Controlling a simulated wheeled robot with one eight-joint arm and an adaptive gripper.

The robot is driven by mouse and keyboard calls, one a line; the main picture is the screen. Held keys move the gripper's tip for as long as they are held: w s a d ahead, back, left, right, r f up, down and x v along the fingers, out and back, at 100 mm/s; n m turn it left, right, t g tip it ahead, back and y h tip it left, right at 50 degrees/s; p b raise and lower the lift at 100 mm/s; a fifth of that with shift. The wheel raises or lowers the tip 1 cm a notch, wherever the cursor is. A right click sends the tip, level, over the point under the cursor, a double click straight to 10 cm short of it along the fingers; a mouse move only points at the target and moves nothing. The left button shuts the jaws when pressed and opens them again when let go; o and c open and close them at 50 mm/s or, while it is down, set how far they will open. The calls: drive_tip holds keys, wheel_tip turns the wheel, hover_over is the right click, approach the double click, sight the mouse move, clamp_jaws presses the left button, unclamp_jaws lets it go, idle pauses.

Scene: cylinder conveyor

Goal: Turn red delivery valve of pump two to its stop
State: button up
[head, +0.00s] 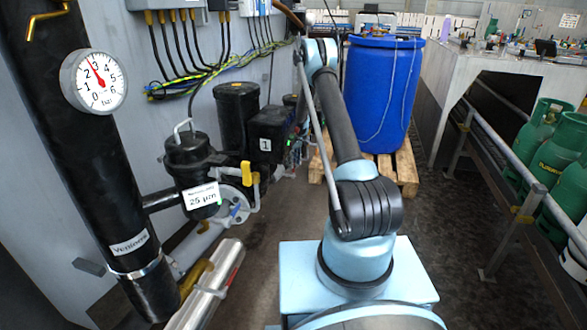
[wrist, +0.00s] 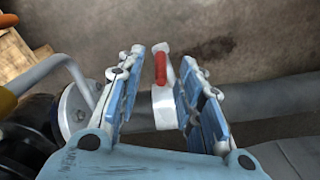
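In the wrist view a valve with a short red handle (wrist: 160,70) and a pale grey body (wrist: 163,105) sits on a grey pipe. My gripper (wrist: 170,63) is open, with one blue finger to the left of the red handle and one to the right. Gaps show on both sides of the handle, so I see no grip on it. How deep the handle lies between the fingers I cannot tell. In the head view my arm hides the gripper and the red valve. A black pump labelled 1 (head: 265,144) stands left of my arm; pump two is not clearly visible.
A blue drum (head: 381,95) stands on a wooden pallet (head: 405,165) behind my arm. A pressure gauge (head: 94,81) and a yellow-handled valve (head: 249,175) are at the left. A railing (head: 510,150) and green gas bottles (head: 555,155) line the right. Dark floor between is free.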

drive_tip(key=shift+f, duration=1.5)
clamp_jaws()
